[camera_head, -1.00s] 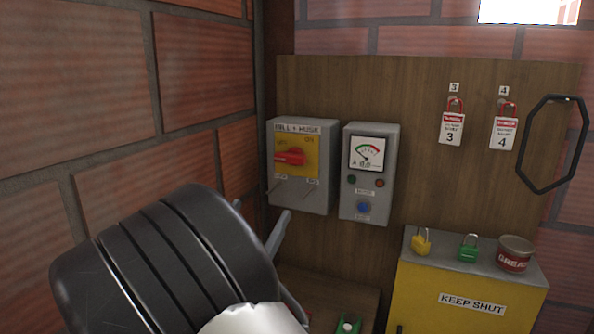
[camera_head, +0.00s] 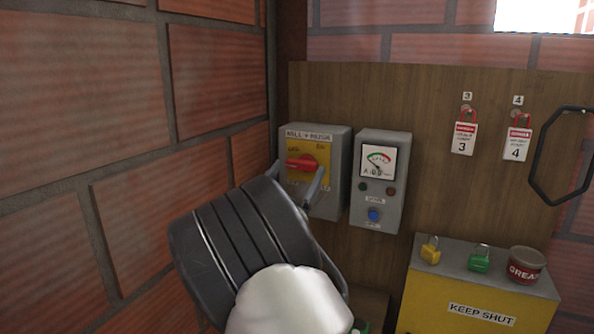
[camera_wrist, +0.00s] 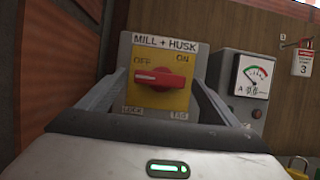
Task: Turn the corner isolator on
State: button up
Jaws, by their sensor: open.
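The corner isolator is a grey box (camera_head: 330,150) labelled MILL + HUSK, mounted on the wooden board near the brick corner. Its red rotary handle (camera_head: 301,163) sits on a yellow plate with OFF and ON marks. In the wrist view the red handle (camera_wrist: 157,77) lies roughly level, its narrow end pointing left, towards the OFF side. My gripper (camera_head: 297,183) is open in front of the isolator. In the wrist view its two fingers stand on either side of the yellow plate (camera_wrist: 160,104), apart from the handle. My gripper partly hides the lower left of the box.
A grey meter box (camera_head: 378,180) with a dial and blue button hangs close to the isolator's right. A yellow cabinet (camera_head: 425,300) below right carries padlocks and a grease tin (camera_head: 526,265). The brick wall (camera_head: 120,120) is close on the left.

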jog(key=shift+w+r, duration=0.15)
jog(key=shift+w, duration=0.15)
jog(key=c, duration=1.1)
jog(key=shift+o, duration=0.2)
